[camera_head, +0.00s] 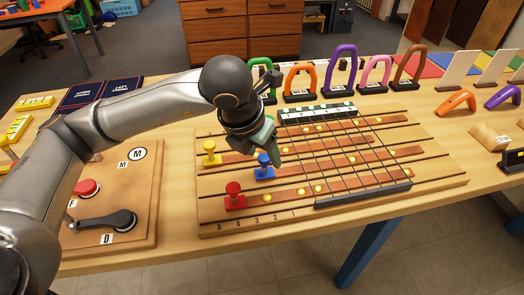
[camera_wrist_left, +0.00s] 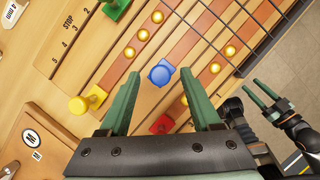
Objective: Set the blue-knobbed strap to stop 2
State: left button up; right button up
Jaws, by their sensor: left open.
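The blue knob (camera_head: 264,162) stands upright on its strap in one of the board's slots, left of the grid of dark wires. My left gripper (camera_head: 273,147) is over it, pointing down. In the left wrist view the blue knob (camera_wrist_left: 160,75) shows between and just beyond the two green fingertips (camera_wrist_left: 163,85), which are wide apart with a gap on each side. I cannot tell how far above the knob they are. The stop numbers (camera_head: 255,222) run 5 to 1 along the board's front edge; I cannot tell which stop the blue strap is at.
A yellow knob (camera_head: 210,152) and a red knob (camera_head: 234,196) flank the blue one, close to my fingers. A green knob (camera_wrist_left: 115,8) shows at the top of the wrist view. The wire grid (camera_head: 340,150) stands right. My right gripper (camera_wrist_left: 259,90) is at the wrist view's right.

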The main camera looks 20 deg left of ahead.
pick_arm(q)
jog(key=shift+r, duration=0.1)
jog(key=v, duration=1.2)
jog(key=shift+r+p, duration=0.2)
jog(key=shift+p, duration=0.15)
